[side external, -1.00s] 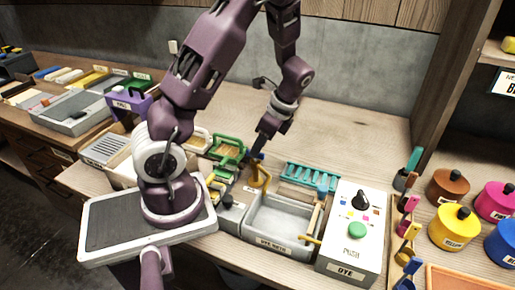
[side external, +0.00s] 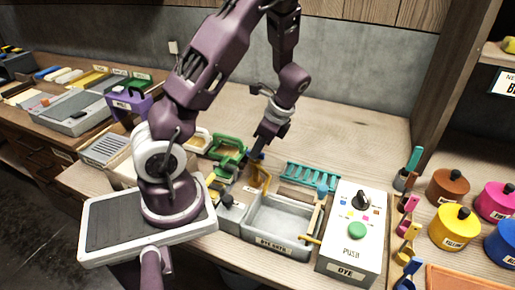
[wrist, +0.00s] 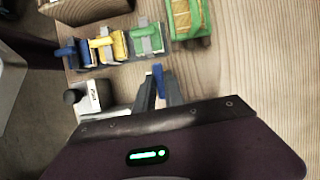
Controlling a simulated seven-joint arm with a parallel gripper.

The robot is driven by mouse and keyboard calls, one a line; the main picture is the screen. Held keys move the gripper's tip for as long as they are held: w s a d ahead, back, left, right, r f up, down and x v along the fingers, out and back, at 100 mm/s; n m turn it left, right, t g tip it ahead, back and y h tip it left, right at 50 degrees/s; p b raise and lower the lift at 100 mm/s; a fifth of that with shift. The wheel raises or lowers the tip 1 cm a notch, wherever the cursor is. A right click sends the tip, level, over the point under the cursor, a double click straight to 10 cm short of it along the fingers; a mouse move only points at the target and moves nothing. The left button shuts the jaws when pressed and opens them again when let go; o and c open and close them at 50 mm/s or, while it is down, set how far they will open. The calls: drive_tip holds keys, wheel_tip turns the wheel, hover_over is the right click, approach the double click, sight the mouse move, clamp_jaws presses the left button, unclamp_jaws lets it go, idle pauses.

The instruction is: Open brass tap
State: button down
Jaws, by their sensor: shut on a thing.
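The brass tap (side external: 261,178) is a yellow curved spout at the back left corner of the grey dye bath. A small blue part, which looks like its handle, shows by my gripper (side external: 257,157) at the top of the tap. In the wrist view my gripper (wrist: 160,88) has its two dark fingers close together, with the blue part (wrist: 158,71) between their tips. My gripper is shut on this blue part. The tap's spout is not clearly visible in the wrist view, and my gripper partly hides the tap's top in the side view.
The grey dye bath (side external: 282,242) stands right of the tap, with a wooden-handled tool (side external: 318,212) at its right side. The white dye box (side external: 345,262) with a green button is further right. A teal rack (side external: 310,176) lies behind. Green and yellow frames (side external: 228,147) stand close on the left.

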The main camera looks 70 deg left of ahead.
drive_tip(key=n, duration=0.2)
drive_tip(key=n+h, duration=0.1)
drive_tip(key=n, duration=0.1)
drive_tip(key=shift+w+a+n+g+h, duration=0.1)
drive_tip(key=shift+a+n+g+h, duration=0.05)
drive_tip(key=shift+n+g+h, duration=0.2)
drive_tip(key=n+h, duration=0.1)
drive_tip(key=n, duration=0.3)
drive_tip(key=shift+a+n+h, duration=0.1)
drive_tip(key=shift+n+h, duration=0.15)
drive_tip(key=shift+h, duration=0.1)
drive_tip(key=n, duration=0.2)
drive_tip(key=n+h, duration=0.1)
drive_tip(key=n, duration=0.1)
drive_tip(key=shift+a+h, duration=0.1)
drive_tip(key=shift+h, duration=0.2)
drive_tip(key=shift+a+n+t+h, duration=0.1)
drive_tip(key=shift+n+t+h, duration=0.45)
drive_tip(key=shift+n, duration=1.55)
drive_tip(key=c, duration=1.4)
unclamp_jaws()
drive_tip(key=shift+c, duration=0.2)
drive_tip(key=v, duration=0.7)
